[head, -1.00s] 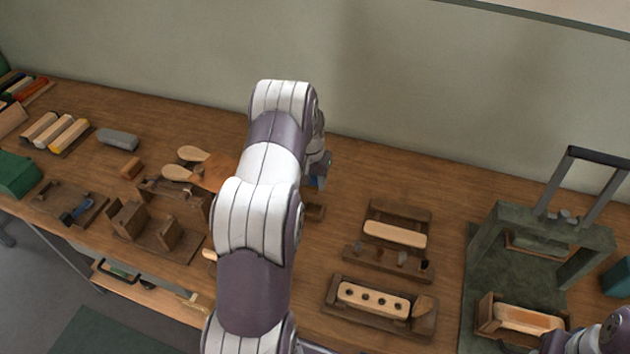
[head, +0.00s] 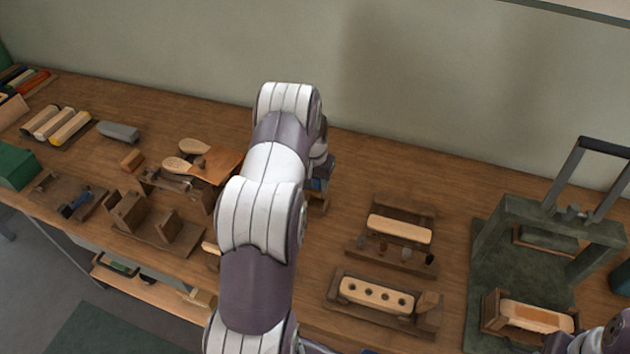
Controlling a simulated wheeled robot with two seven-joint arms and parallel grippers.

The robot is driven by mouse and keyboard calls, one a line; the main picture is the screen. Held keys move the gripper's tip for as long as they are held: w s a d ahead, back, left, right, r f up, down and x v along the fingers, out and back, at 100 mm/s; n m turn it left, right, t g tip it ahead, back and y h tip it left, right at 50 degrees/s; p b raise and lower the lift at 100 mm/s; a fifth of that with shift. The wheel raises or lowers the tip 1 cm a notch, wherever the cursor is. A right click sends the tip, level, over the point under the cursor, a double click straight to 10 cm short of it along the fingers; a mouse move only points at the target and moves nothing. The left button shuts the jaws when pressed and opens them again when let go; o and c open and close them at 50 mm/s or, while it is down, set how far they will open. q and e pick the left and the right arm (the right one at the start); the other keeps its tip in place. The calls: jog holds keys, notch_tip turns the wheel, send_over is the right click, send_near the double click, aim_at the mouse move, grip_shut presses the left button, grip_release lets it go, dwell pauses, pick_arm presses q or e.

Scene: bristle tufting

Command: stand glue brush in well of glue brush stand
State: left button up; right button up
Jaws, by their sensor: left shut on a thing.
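My left arm crosses the middle of the head view and ends in my left gripper (head: 321,180), which points down over the bench. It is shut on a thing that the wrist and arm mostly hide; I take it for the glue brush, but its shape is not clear. A small brown wooden block (head: 318,204), perhaps the glue brush stand, shows just below the gripper, partly behind my arm. Its well cannot be seen, and I cannot tell whether the held thing touches it. Part of my right arm is at the bottom right corner; its gripper is not in view.
A wooden rack with a pale brush block (head: 399,229) and a fixture with a drilled block (head: 376,295) stand to the right. A dark green press (head: 493,255) is further right. Wooden paddles (head: 184,164) and a wooden jig (head: 150,225) are left. The bench behind the rack is clear.

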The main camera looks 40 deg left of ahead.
aim_at(315, 196)
pick_arm(q)
jog(key=shift+f, duration=0.15)
dwell(0.5)
jog(key=shift+f+b, duration=1.7)
jog(key=shift+f, duration=0.75)
jog(key=shift+f, duration=0.25)
jog(key=o, duration=1.5)
jog(key=shift+r+p, duration=2.35)
jog(key=shift+r, duration=1.2)
